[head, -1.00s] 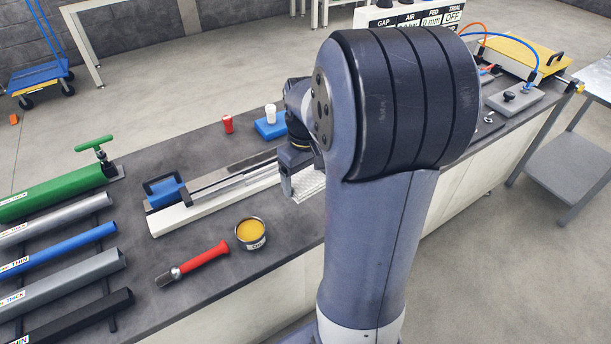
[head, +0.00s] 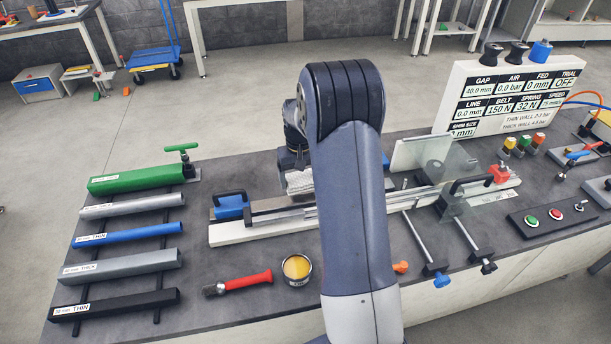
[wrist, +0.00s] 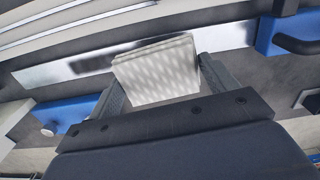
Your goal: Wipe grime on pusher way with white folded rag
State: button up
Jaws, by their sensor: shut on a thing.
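My gripper (wrist: 160,84) is shut on the white folded rag (wrist: 156,70), which sticks out beyond the fingers. In the head view the rag (head: 299,182) hangs below my gripper, just behind the long rail and partly hidden by my arm. The pusher way looks to be the shiny metal strip (head: 278,216) on the white rail, beside the blue block with a black handle (head: 231,206). In the wrist view the shiny strip (wrist: 66,67) runs behind the rag, with dark patches along it. I cannot tell grime from reflection there.
An open tin of yellow stuff (head: 297,268) and a red-handled tool (head: 240,282) lie in front of the rail. Several tubes (head: 125,235) lie on a rack at left. A clear panel (head: 457,190) and control box (head: 548,217) stand at right.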

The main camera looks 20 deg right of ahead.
aim_at(301, 198)
dwell(0.3)
jog(key=shift+f+b, duration=1.7)
jog(key=shift+f, duration=0.7)
jog(key=shift+f+b, duration=0.45)
jog(key=shift+f, duration=0.15)
jog(key=o, duration=0.6)
jog(key=shift+r, duration=0.4)
jog(key=shift+c, duration=0.3)
jog(key=c, duration=0.6)
